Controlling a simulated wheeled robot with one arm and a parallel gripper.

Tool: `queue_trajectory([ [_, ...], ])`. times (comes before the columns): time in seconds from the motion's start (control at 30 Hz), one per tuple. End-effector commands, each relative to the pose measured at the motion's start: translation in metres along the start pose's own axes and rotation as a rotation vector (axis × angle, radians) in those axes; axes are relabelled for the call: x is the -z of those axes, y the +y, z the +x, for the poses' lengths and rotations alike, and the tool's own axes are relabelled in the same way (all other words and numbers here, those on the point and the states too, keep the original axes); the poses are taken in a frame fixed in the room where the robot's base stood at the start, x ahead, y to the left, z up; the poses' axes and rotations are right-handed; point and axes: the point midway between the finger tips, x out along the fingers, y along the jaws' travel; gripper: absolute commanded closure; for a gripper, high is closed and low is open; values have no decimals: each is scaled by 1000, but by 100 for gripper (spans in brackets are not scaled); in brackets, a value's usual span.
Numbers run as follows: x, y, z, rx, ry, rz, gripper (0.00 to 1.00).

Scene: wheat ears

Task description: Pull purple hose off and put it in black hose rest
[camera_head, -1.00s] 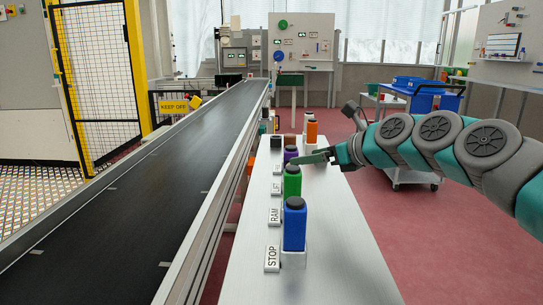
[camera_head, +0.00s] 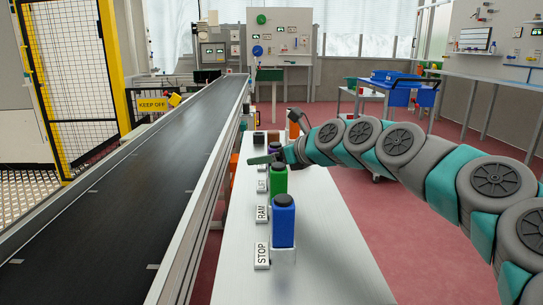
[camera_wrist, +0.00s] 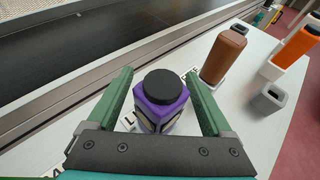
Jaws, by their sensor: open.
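The purple hose (camera_wrist: 161,107), a block-like piece with a black round cap, stands upright in the middle of the wrist view. My gripper (camera_wrist: 160,76) is open, with one green finger on each side of it. I see gaps between the fingers and the purple sides. In the head view the purple hose (camera_head: 274,147) shows only partly, behind my gripper (camera_head: 264,159) and the green piece. An empty grey socket (camera_wrist: 270,97) with a dark opening stands to the right in the wrist view. I cannot tell if it is the black hose rest.
Green (camera_head: 278,181) and blue (camera_head: 284,222) pieces stand nearer on the grey bench (camera_head: 312,275). A brown piece (camera_wrist: 223,56) and an orange piece (camera_wrist: 298,47) stand beyond the purple one. A conveyor (camera_head: 130,205) runs along the left.

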Motion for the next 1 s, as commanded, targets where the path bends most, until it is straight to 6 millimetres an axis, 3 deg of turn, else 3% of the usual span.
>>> queue_trajectory([
  [0.17, 0, 0, 0, 0, 0, 0, 17],
  [0.9, 0, 0, 0, 0, 0, 0, 100],
  [1.0, 0, 0, 0, 0, 0, 0, 100],
])
